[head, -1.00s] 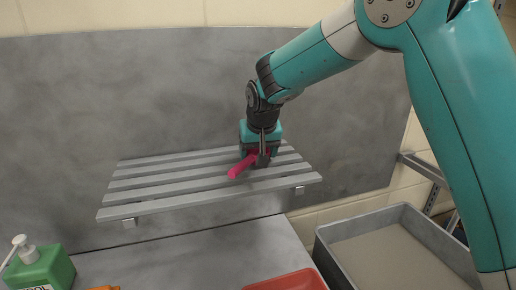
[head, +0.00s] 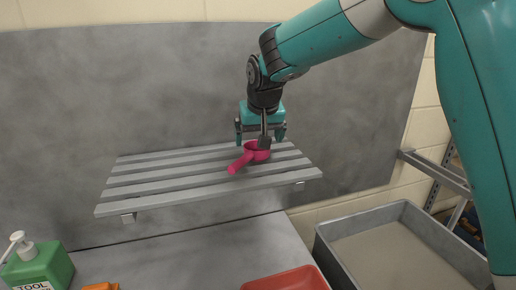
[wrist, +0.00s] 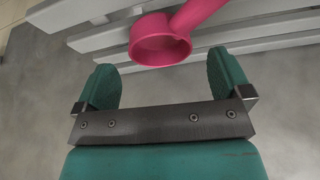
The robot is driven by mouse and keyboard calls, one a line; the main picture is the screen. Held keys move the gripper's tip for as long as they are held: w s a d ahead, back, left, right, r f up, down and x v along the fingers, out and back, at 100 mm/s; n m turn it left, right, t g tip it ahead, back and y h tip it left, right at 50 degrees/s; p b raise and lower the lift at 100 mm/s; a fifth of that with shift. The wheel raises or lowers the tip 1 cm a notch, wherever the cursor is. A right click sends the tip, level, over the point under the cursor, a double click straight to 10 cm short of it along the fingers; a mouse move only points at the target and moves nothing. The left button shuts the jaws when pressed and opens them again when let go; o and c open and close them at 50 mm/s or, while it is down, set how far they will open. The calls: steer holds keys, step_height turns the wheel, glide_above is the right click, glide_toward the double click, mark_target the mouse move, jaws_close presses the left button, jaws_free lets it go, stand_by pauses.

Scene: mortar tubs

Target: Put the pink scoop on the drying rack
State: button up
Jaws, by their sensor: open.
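The pink scoop (head: 257,152) rests on the slats of the grey drying rack (head: 150,196), toward its right half, with its handle pointing to the front left. In the wrist view the scoop's round cup (wrist: 160,42) lies beyond the fingertips, with the handle running to the upper right. My gripper (head: 261,136) is just above the scoop, its jaws apart. In the wrist view the two teal fingers of my gripper (wrist: 165,80) are spread wide with nothing between them. The rack's slats (wrist: 100,37) show beneath the scoop.
A green soap bottle (head: 38,268) and an orange item (head: 101,287) stand at the lower left. A red tray (head: 285,281) sits at the front of the counter (head: 190,255). A grey tub (head: 330,262) is at the right. The rack's left half is clear.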

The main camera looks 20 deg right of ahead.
steer(key=b+v, duration=0.1)
steer(key=v, duration=0.7)
steer(key=s+a+f+n+g+y, duration=0.1)
steer(key=s+f+n, duration=0.1)
steer(key=s, duration=0.8)
steer(key=s+a+f+n+g+y, duration=0.1)
steer(key=s+f+n+g+y, duration=0.1)
steer(key=s, duration=0.9)
steer(key=s+a+f+n+g+y, duration=0.1)
steer(key=s+f+n, duration=0.3)
steer(key=s, duration=0.6)
steer(key=shift+s+a+f+g+y, duration=0.3)
steer(key=shift+a+f, duration=0.15)
steer(key=shift+f, duration=0.3)
